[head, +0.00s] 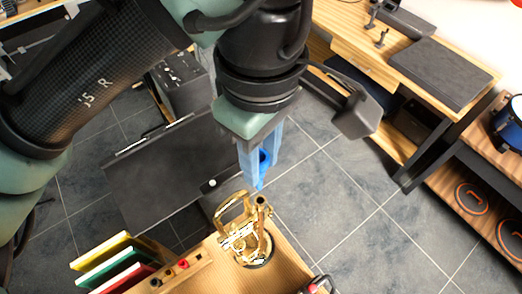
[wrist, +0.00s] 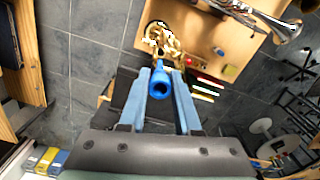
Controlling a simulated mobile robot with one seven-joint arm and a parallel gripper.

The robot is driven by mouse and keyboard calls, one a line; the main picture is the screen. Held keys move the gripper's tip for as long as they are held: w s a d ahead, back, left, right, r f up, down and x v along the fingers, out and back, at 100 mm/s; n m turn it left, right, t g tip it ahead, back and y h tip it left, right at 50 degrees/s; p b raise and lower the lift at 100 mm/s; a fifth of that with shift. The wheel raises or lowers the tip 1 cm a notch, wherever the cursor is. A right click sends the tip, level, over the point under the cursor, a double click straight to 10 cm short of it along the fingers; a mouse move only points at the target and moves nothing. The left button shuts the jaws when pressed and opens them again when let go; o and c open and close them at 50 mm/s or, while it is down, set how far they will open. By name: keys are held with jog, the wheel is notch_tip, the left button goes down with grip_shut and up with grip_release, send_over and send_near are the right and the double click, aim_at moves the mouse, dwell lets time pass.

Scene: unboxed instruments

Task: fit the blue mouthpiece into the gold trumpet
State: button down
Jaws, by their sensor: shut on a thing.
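The blue mouthpiece (wrist: 160,86) is held between the two light blue fingers of my gripper (wrist: 164,78), its open cup facing the wrist camera. In the head view my gripper (head: 258,170) points down with the mouthpiece (head: 262,165) between its fingers, partly hidden by them. The gold trumpet (head: 243,238) stands at the edge of the wooden table, with a tube end rising at its upper right. The mouthpiece is above that tube end and looks apart from it. In the wrist view the trumpet (wrist: 158,36) is just beyond the fingertips.
A silver instrument (wrist: 284,28) lies farther along the table.

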aim_at(262, 176)
jog(key=shift+f+b, duration=0.35)
jog(key=shift+f, duration=0.35)
jog(key=shift+s+f+b, duration=0.25)
jog(key=shift+f+b, duration=0.1)
jog(key=shift+b, duration=0.1)
jog(key=p, duration=0.4)
jog(key=shift+w+r+p, duration=0.2)
jog(key=shift+r+p, duration=0.1)
jog(key=shift+s+d+f+p, duration=0.1)
jog(key=shift+s+f+p, duration=0.2)
jog(key=shift+p, duration=0.65)
jog(key=shift+w+f+b, duration=0.2)
jog(key=shift+f+b, duration=0.65)
jog(key=shift+f, duration=0.05)
jog(key=shift+s+f, duration=0.1)
jog(key=shift+f, duration=0.35)
jog(key=shift+f+b, duration=0.9)
jog(key=shift+f, duration=0.15)
jog(key=c, duration=0.5)
grip_release()
